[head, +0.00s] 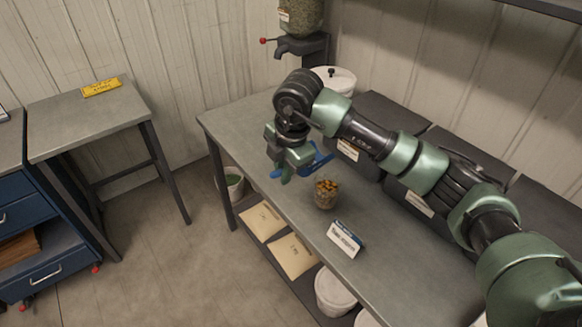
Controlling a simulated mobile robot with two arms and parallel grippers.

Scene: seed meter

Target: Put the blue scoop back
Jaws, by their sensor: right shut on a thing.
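My right gripper (287,177) reaches over the left part of the grey workbench (237,127). It points down and is shut on the blue scoop (317,164). The scoop shows on both sides of the fingers and seems to be held above the bench top. Part of it is hidden behind the fingers. My left gripper is not in view.
A jar of yellow-brown pieces (326,194) and a white label sign (345,239) stand on the bench. Dark bins (388,116) line the back. A seed hopper (301,16) with a red-knobbed lever and a white tub (340,78) are behind the arm.

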